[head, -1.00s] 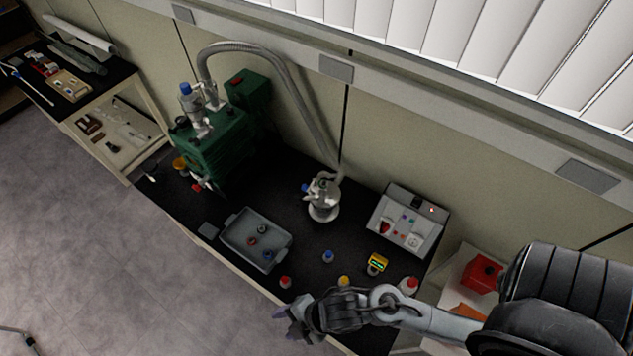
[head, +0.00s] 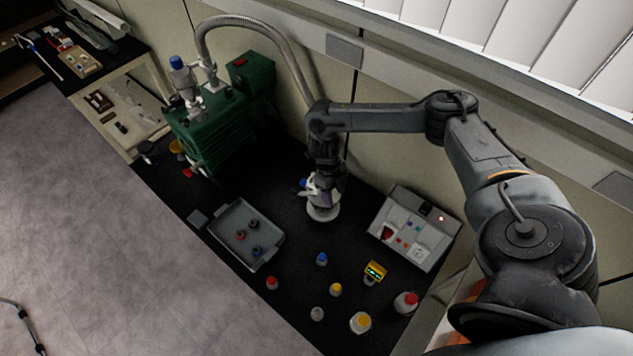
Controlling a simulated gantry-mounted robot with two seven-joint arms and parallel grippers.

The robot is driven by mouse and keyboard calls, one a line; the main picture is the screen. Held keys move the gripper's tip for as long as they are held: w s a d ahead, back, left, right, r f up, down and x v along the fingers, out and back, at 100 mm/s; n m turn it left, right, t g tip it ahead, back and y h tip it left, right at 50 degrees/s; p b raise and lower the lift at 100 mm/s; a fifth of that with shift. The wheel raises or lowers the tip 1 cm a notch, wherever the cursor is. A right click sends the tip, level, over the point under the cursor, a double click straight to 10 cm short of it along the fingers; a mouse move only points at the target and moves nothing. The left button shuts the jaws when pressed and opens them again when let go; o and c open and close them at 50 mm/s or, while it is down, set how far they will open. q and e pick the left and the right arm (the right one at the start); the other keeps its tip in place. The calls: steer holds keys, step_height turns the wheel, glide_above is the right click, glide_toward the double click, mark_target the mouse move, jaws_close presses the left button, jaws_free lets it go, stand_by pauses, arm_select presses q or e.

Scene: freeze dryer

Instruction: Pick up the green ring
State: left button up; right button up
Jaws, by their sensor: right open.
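I cannot make out a green ring in the head view. My right arm comes in from the right and bends down over the metal vessel with a round pale base (head: 323,213) on the black bench. My right gripper (head: 322,188) points down in front of the vessel's upper part and hides some of it. It is open, but its fingers are dark and hard to separate from the vessel. I cannot tell whether they touch it. My left gripper is out of view.
A grey tray (head: 217,231) with small coloured pieces stands at the bench's front edge. Several small capped bottles and a yellow meter (head: 375,271) stand to its right. A control box (head: 414,228) is at the right. A green pump (head: 205,135) with a hose stands at the left.

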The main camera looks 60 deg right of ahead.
steer(key=w+d+r+t+b, duration=0.1)
steer(key=w+d+r+t, duration=0.1)
steer(key=w+d+r, duration=0.4)
steer(key=f+b, duration=0.1)
steer(key=w+f+b, duration=0.1)
steer(key=a+f+b, duration=0.1)
steer(key=shift+w+f+m+t+h, duration=0.25)
steer(key=shift+m+t+h, duration=0.05)
steer(key=shift+m, duration=0.1)
steer(key=shift+s+d+f+b, duration=0.1)
steer(key=shift+f+b, duration=0.25)
steer(key=shift+f, duration=0.6)
steer(key=shift+f+p, duration=0.35)
steer(key=shift+f, duration=1.3)
steer(key=c, duration=0.9)
